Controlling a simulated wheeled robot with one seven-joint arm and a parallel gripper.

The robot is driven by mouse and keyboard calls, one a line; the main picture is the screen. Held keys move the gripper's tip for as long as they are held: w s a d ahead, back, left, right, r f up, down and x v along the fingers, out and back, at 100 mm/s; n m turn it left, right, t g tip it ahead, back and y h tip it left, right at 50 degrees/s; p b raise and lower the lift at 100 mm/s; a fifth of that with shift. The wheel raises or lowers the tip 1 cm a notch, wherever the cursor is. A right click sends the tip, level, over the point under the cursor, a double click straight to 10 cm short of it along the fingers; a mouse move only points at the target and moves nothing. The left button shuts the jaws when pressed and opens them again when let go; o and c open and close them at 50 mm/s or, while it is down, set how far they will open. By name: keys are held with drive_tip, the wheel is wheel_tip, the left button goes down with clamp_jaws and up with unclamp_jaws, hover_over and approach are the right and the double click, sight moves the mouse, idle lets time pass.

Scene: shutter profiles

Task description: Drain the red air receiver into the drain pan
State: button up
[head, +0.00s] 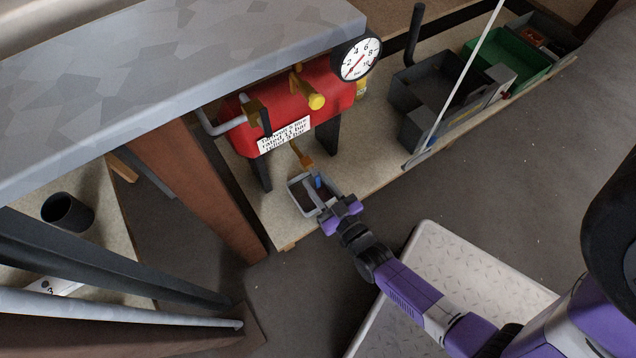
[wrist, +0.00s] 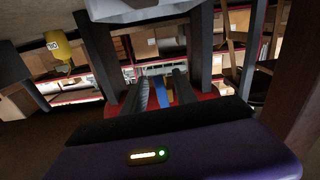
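The red air receiver (head: 315,90) stands on dark legs on a wooden shelf, with a label plate (head: 284,137) on its front. A round pressure gauge (head: 357,58) is at its upper right; its exact reading is unclear. A brass-coloured drain fitting (head: 302,155) hangs below it. The grey drain pan (head: 294,198) sits in front of and below the receiver. My gripper (head: 316,193) is over the pan. In the wrist view, my gripper's fingers (wrist: 160,92) are apart, with a blue piece (wrist: 159,88) showing between them; contact cannot be told.
A yellow-handled fitting (head: 315,101) sticks out from the receiver. A yellow can (wrist: 60,47) stands behind it. Dark and green bins (head: 508,63) fill the shelf's right. A grey bench top (head: 150,85) overhangs at upper left, with a brown post (head: 195,185) below.

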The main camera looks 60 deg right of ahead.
clamp_jaws()
drive_tip(key=shift+d, duration=0.1)
drive_tip(key=shift+s+d+r+n+p, duration=0.25)
drive_tip(key=shift+d+r+n+p, duration=0.25)
drive_tip(key=shift+n, duration=2.25)
drive_tip(key=shift+s+d+r+n+p, duration=0.3)
drive_tip(key=shift+d+r+n, duration=0.35)
drive_tip(key=shift+n, duration=2.15)
drive_tip(key=shift+s+d+r+n+p, duration=0.35)
drive_tip(key=shift+r+n, duration=0.3)
drive_tip(key=shift+n, duration=2.1)
drive_tip(key=shift+w, duration=0.1)
unclamp_jaws()
